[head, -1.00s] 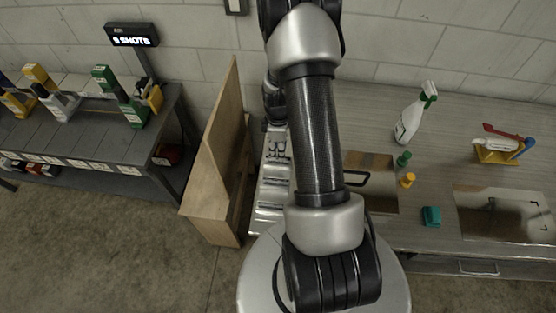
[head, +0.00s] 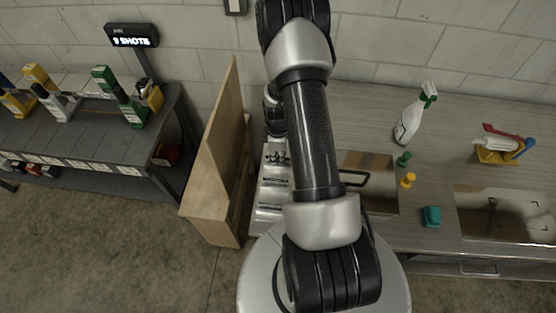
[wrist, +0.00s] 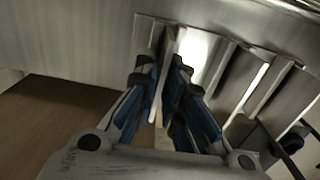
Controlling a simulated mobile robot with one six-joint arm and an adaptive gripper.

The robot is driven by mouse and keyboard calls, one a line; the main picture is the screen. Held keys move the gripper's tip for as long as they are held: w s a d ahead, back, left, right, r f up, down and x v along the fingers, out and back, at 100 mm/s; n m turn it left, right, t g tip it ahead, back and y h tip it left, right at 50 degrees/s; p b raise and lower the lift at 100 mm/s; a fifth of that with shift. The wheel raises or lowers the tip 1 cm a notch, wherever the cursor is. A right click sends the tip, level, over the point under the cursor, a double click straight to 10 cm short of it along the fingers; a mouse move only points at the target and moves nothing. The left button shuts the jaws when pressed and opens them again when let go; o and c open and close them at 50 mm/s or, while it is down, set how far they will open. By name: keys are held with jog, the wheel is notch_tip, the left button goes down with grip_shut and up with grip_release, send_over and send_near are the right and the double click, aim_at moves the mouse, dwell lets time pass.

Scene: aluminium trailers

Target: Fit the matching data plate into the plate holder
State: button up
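In the wrist view my gripper (wrist: 162,72) points at a metal rack with several thin upright dividers (wrist: 240,80). A thin pale plate (wrist: 166,60), seen edge-on, stands between my two fingertips. The fingertips are close to both of its faces, but I cannot tell whether they press on it. No markings on the plate can be read. In the head view a silvery slotted unit (head: 270,198) stands beside my arm. My gripper is mostly hidden behind the arm there. I cannot make out which part is the plate holder.
A wooden board (head: 218,160) stands left of the slotted unit. The right bench holds a spray bottle (head: 410,118), small green (head: 403,159) and yellow (head: 408,180) bottles, a teal block (head: 431,216) and a yellow caddy (head: 492,154).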

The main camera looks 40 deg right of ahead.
grip_shut()
jog(key=shift+r, duration=0.7)
notch_tip(320, 180, up, 19)
jog(key=p, duration=0.1)
jog(key=shift+f, duration=0.2)
